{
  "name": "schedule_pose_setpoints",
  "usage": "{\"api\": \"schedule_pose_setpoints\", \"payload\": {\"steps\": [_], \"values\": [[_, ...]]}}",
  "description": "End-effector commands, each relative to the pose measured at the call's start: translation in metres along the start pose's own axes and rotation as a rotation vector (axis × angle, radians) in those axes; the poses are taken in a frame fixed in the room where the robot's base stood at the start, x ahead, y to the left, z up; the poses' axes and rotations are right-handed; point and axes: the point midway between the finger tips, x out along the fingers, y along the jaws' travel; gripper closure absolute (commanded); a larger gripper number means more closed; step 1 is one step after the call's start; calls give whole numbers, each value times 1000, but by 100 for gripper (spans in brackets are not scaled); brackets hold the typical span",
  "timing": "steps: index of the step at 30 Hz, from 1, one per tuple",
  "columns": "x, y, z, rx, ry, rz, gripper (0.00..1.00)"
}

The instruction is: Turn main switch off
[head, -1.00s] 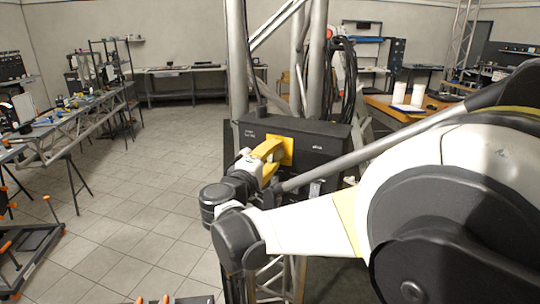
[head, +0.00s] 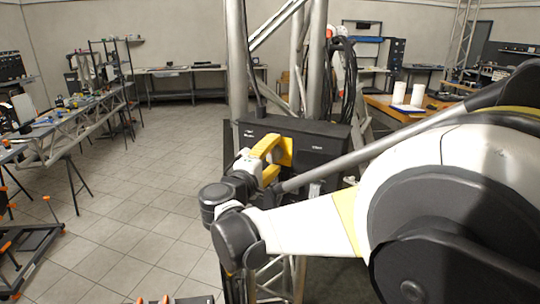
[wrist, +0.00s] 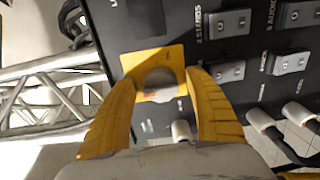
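The main switch appears to be the yellow plate (head: 287,151) on the front of a black box; in the wrist view its plate (wrist: 150,57) has a grey rounded part at its middle, with a small reddish patch below. My gripper (head: 272,160) is in front of it, its yellow fingers apart. In the wrist view, my gripper (wrist: 160,85) has one finger on each side of the rounded part, with nothing seen held. I cannot tell whether the fingertips touch the plate. The switch's handle position is unclear.
The black box (head: 318,137) hangs on a metal truss (head: 237,60). Grey sockets or covers (wrist: 227,24) sit right of the switch, with cable plugs (wrist: 300,114) below. A wooden table (head: 385,104) stands behind at right.

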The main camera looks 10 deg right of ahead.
Motion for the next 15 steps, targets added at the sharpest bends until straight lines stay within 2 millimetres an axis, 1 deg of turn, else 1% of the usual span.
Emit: {"api": "schedule_pose_setpoints", "payload": {"steps": [5, 8, 11, 15], "values": [[-1, 0, 0, 1, 0, 0, 37], [-6, 0, -1, 1, 2, 0, 37], [-21, 0, -1, 1, 3, 0, 37], [-52, 0, -2, 1, 6, 0, 37]]}}
